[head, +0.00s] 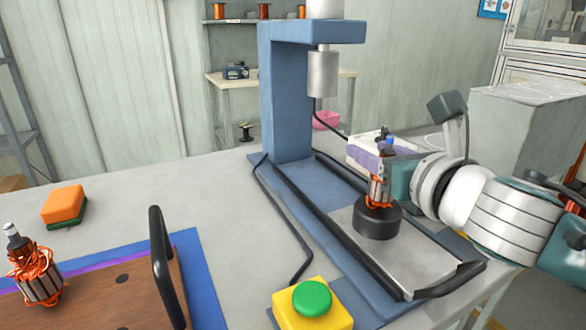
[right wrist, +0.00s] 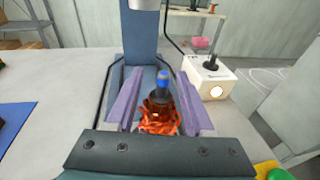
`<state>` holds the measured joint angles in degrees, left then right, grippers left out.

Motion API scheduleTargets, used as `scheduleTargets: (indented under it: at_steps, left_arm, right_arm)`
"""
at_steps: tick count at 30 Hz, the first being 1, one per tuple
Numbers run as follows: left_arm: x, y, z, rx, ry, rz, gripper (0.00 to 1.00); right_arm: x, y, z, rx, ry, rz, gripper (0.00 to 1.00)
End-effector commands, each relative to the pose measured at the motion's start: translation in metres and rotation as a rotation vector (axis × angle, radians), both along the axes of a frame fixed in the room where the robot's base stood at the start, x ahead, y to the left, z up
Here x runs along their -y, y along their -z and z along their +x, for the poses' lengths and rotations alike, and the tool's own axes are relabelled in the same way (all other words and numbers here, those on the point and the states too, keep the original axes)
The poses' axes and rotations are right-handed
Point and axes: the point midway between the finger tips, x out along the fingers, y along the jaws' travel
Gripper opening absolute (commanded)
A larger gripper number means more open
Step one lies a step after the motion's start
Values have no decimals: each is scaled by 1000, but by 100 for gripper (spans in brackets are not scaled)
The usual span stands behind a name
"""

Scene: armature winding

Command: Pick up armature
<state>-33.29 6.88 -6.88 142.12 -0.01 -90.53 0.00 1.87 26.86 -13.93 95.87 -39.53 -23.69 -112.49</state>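An armature (head: 379,190) with orange copper windings and a blue-tipped shaft stands upright in a round black holder (head: 377,222) on the press's metal plate. It also shows in the right wrist view (right wrist: 160,112). My right gripper (head: 384,158) reaches in from the right at the armature. In the right wrist view its two purple fingers (right wrist: 160,92) stand apart, one on each side of the armature; contact is not clear. My left gripper is out of view.
The blue press (head: 285,95) rises behind the armature, its grey ram (head: 323,75) above the plate. A green button on a yellow box (head: 312,300) sits in front. An orange-and-green block (head: 63,205) lies left. A white box (right wrist: 210,80) stands beside the press. The table's middle left is clear.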

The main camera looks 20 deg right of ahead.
Motion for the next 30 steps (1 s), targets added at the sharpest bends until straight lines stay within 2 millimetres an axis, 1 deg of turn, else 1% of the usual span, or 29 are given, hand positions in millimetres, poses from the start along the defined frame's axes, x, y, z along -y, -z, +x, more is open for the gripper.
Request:
scheduleTargets:
  at_steps: [1, 2, 13, 30]
  left_arm:
    - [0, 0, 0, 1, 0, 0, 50]
    - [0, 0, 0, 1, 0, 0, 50]
    - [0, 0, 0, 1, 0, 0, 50]
    - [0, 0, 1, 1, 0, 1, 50]
  right_arm:
    - [0, 0, 0, 0, 0, 0, 46]
    - [0, 0, 0, 0, 0, 0, 42]
    - [0, 0, 0, 0, 0, 0, 1]
    - [0, -1, 0, 2, 0, 0, 0]
